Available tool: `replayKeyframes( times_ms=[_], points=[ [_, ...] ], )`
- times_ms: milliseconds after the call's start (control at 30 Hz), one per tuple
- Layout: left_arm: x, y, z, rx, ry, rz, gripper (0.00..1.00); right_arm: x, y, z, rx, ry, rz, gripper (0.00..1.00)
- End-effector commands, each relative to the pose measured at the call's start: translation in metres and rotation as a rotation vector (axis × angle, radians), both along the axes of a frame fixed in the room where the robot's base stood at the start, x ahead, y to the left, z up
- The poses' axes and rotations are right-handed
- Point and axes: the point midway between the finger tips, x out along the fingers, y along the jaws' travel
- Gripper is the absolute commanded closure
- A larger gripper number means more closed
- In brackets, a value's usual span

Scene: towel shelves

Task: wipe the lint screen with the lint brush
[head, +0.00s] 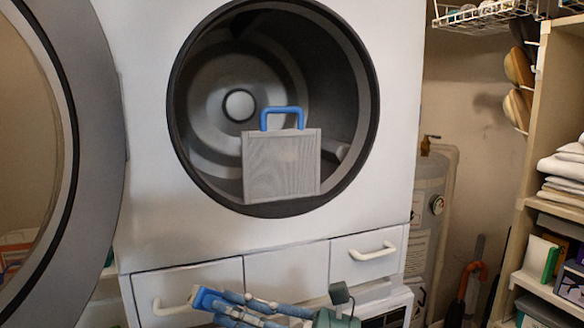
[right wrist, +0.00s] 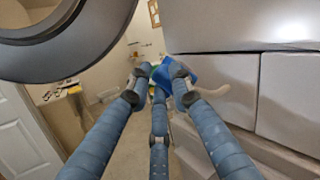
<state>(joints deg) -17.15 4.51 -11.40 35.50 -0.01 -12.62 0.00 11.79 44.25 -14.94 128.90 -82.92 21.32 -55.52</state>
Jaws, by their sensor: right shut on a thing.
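The lint screen (head: 281,175) is a grey mesh panel with a blue handle (head: 282,111). It stands upright in the dryer's round opening, at the lower rim. My right gripper (head: 236,303) is low in the head view, in front of the drawers and below the screen, apart from it. Its blue-grey fingers are shut on the lint brush (head: 207,298), a blue piece at the fingertips. The brush also shows between the fingertips in the right wrist view (right wrist: 187,72), partly hidden by the fingers. My left gripper is not in view.
The dryer's round door (head: 97,120) stands open at the left. Drawers with white handles (head: 373,251) lie below the opening, close to my right gripper. A shelf with folded towels (head: 566,168) stands at the right, with a water heater (head: 432,200) behind.

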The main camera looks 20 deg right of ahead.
Motion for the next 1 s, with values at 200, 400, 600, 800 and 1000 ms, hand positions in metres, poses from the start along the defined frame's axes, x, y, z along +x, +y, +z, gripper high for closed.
replayKeyframes(
  times_ms=[200,400,600,800,1000],
  points=[
    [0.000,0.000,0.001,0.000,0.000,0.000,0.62,0.011,-0.012,0.026,-0.066,-0.065,-0.103,1.00],
    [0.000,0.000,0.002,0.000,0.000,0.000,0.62,0.022,-0.031,0.065,-0.153,-0.131,-0.236,1.00],
    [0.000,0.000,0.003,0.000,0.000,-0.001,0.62,0.033,-0.063,0.131,-0.286,-0.195,-0.430,1.00],
    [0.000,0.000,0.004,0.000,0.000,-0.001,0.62,0.032,-0.088,0.180,-0.370,-0.211,-0.549,1.00],
    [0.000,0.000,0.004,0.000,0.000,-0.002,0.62,0.029,-0.100,0.205,-0.412,-0.211,-0.600,1.00]
  ],
)
